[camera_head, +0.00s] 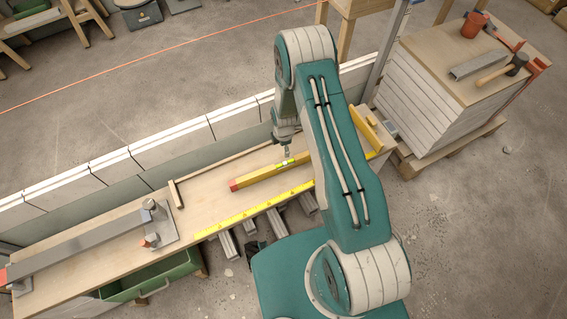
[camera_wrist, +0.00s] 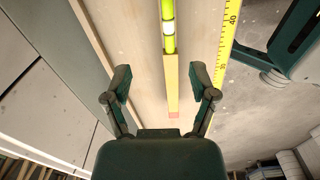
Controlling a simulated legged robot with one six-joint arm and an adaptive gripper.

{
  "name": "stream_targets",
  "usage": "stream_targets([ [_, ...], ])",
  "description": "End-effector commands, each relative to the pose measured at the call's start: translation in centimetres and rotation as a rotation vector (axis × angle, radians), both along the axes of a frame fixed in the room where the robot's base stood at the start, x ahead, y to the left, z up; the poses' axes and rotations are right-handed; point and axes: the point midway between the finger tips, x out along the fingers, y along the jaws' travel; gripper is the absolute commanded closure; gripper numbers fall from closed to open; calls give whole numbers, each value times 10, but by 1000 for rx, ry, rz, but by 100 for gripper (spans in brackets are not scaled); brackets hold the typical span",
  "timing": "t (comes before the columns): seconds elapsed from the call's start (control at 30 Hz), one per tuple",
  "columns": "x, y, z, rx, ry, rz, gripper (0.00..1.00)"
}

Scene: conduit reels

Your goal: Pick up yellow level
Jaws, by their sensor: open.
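The yellow level (camera_head: 262,173) lies flat on the wooden workbench (camera_head: 210,205), with a red end cap at its left end. Part of it is hidden behind my arm in the head view. In the wrist view the level (camera_wrist: 171,85) runs away between my fingers, with a bright green vial near the top of the picture. My gripper (camera_wrist: 162,82) is open and empty, its two fingers apart on either side of the level. In the head view my gripper (camera_head: 285,152) is small and partly hidden, just above the level.
A yellow tape measure (camera_head: 245,213) lies along the bench's front edge. A wooden strip (camera_head: 215,165) lies behind the level. A grey metal bar (camera_head: 80,243) sits at the left. A low white block wall (camera_head: 160,143) runs behind the bench. A board stack (camera_head: 425,105) stands right.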

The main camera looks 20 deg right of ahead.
Motion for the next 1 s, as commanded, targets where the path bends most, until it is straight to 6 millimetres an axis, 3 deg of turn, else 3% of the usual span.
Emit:
stream_targets([
  [0.07, -5, 0, -14, 0, 10, 26, 26],
  [0.27, -8, 0, -31, 0, 14, 50, 26],
  [0.5, -8, 0, -68, 0, 15, 48, 26],
  [0.73, -9, 0, -86, 0, 14, 48, 26],
  [1.0, -13, 0, -125, 0, 14, 48, 26],
])
